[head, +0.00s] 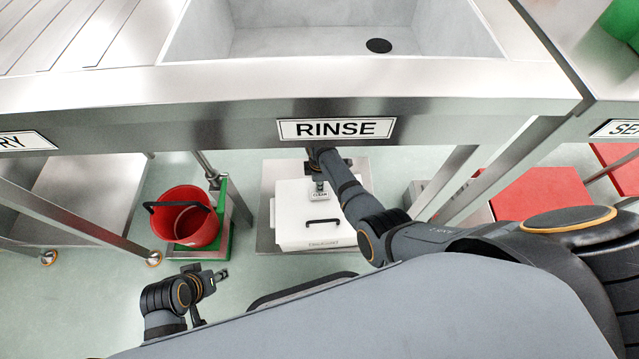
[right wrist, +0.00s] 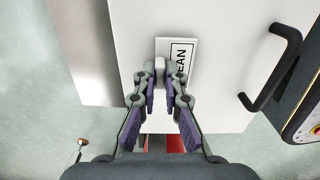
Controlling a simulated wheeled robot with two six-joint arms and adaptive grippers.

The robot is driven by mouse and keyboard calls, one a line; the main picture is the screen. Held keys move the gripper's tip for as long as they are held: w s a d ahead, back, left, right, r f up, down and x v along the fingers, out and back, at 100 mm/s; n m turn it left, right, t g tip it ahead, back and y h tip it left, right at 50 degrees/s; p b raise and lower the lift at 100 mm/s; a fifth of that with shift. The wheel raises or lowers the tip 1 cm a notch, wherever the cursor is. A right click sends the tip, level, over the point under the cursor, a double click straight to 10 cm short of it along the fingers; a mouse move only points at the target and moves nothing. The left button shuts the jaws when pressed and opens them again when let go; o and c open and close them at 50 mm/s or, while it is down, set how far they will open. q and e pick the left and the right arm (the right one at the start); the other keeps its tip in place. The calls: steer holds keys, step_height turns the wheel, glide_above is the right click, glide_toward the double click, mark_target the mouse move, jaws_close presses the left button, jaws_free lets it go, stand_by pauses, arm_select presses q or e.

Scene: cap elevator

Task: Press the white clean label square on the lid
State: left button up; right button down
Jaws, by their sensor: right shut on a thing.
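The white lid (head: 290,213) covers a white box on the floor below the sink and has a black bar handle (head: 322,222). The white label (head: 320,197), with "CLEAN" in a black frame, is over the lid, beyond the handle. My right gripper (head: 319,182) reaches down to it and is shut on it. In the right wrist view the label (right wrist: 181,52) shows at the fingertips (right wrist: 166,73), partly hidden by them. I cannot tell whether it touches the lid. My left gripper (head: 222,275) hangs low at left, away from the box; its jaw opening is unclear.
The box stands on a grey metal plate (head: 266,175). A red bucket (head: 187,218) on a green base stands to its left. The sink's front edge with the "RINSE" sign (head: 336,129) overhangs the box. Table legs stand on both sides. Red panels (head: 540,192) lie at right.

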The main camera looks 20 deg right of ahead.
steer(key=shift+f, duration=0.3)
steer(key=c, duration=1.4)
jaws_free()
steer(key=shift+o, duration=0.2)
steer(key=shift+r, duration=0.15)
step_height(320, 180, up, 12)
